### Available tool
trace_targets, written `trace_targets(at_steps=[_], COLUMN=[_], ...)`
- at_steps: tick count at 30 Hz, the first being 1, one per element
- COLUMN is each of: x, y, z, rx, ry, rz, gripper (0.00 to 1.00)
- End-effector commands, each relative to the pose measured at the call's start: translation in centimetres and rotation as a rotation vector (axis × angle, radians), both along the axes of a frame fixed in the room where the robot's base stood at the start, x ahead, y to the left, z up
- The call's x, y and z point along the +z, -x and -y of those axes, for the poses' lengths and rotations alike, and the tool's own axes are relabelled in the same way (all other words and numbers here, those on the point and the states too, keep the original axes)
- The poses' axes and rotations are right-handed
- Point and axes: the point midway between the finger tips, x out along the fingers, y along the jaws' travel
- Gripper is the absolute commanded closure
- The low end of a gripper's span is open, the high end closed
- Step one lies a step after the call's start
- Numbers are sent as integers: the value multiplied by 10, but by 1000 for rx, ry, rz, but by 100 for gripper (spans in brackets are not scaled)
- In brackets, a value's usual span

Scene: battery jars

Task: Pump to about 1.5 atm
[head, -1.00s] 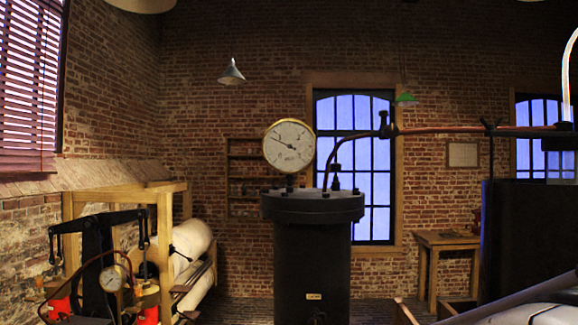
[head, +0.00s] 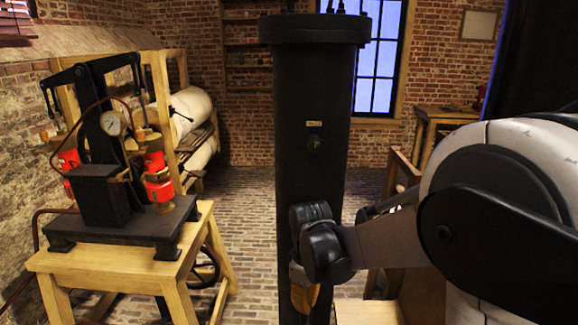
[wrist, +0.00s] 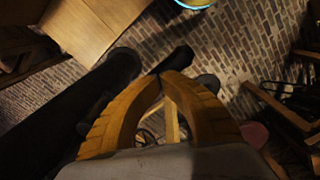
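The pump (head: 97,195) stands on a wooden table (head: 100,262) at the left of the head view. It has a black frame with a rocking beam (head: 100,69), red cylinders (head: 158,180) and a small white dial gauge (head: 113,123), whose reading is too small to tell. The tall black tank (head: 312,190) stands in the middle; its top gauge is out of frame. My gripper (head: 305,297) hangs low before the tank, well right of the pump. In the wrist view its orange fingers (wrist: 160,76) curve together at the tips, with no object seen held.
Cream rolls (head: 185,112) lie on a wooden rack behind the pump. A wooden box (head: 370,312) is below my arm, and a small table (head: 440,118) stands at the back right. Brick floor (head: 240,190) lies open between pump and tank.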

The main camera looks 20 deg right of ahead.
Motion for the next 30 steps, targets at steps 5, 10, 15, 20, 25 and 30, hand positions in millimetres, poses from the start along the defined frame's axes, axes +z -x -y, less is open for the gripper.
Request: trace_targets(at_steps=[5, 10, 15, 20, 25, 30], x=[16, 61, 103, 140, 161, 160], y=[1, 1, 1, 1, 1, 1], z=[0, 0, 0, 0, 0, 0], rx=[0, 0, 0, 0, 0, 0], ry=[1, 1, 1, 1, 1, 1], rz=[-2, -2, -2, -2, -2, -2], gripper=[100, 100, 100, 100, 100, 100])
